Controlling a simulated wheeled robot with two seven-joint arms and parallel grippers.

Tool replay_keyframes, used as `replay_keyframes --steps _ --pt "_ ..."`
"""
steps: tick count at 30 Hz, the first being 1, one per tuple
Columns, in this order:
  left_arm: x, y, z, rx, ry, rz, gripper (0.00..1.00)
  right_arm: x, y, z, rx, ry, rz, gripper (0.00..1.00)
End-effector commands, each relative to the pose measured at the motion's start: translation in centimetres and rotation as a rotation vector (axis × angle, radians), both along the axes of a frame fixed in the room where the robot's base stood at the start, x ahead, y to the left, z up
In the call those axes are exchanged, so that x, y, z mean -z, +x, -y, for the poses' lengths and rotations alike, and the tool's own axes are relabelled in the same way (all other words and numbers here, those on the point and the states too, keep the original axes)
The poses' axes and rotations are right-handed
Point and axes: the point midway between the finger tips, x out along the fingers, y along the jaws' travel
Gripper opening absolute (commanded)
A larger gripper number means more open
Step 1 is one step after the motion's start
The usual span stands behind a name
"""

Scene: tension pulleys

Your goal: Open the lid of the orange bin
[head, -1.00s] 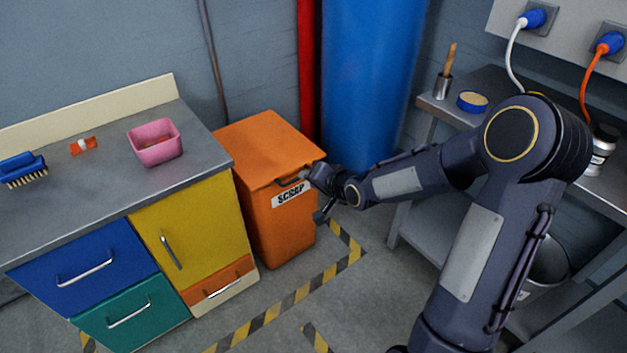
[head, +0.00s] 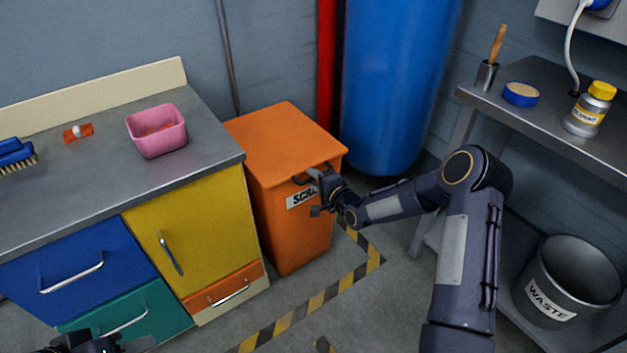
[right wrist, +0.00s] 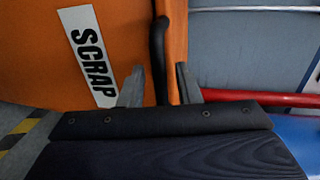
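The orange bin (head: 290,235) marked SCRAP stands on the floor right of the cabinet, with its lid (head: 283,140) closed. A dark handle (head: 301,179) is on the lid's front edge and also shows in the right wrist view (right wrist: 159,50). My right gripper (head: 317,192) is at the bin's front, by the handle. In the right wrist view its two fingers (right wrist: 159,86) are apart, with the handle between them and gaps showing on both sides. Part of my left gripper (head: 95,343) shows at the bottom left edge; its fingers are not clear.
The cabinet worktop (head: 75,205) on the left holds a pink tub (head: 157,140) and a blue brush (head: 15,155). A blue cylinder (head: 395,90) stands behind the bin. A shelf unit (head: 545,95) and a waste bucket (head: 567,285) are at the right.

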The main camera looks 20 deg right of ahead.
Motion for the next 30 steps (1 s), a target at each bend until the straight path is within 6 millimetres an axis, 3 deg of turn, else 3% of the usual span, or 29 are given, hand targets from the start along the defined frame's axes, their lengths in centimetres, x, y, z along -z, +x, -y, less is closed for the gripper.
replay_keyframes --steps 11,18,30 --pt "0.14 0.00 0.00 0.000 0.000 0.000 0.36 0.19 0.78 -0.32 0.000 0.000 -0.001 0.30" --pt "0.14 0.00 0.00 0.000 0.000 0.000 0.36 0.17 0.77 -0.32 0.000 0.000 -0.001 0.00" --pt "-0.33 0.00 0.01 0.000 0.000 0.000 0.36 -0.41 0.73 -0.31 -0.001 -0.004 -0.008 0.00"
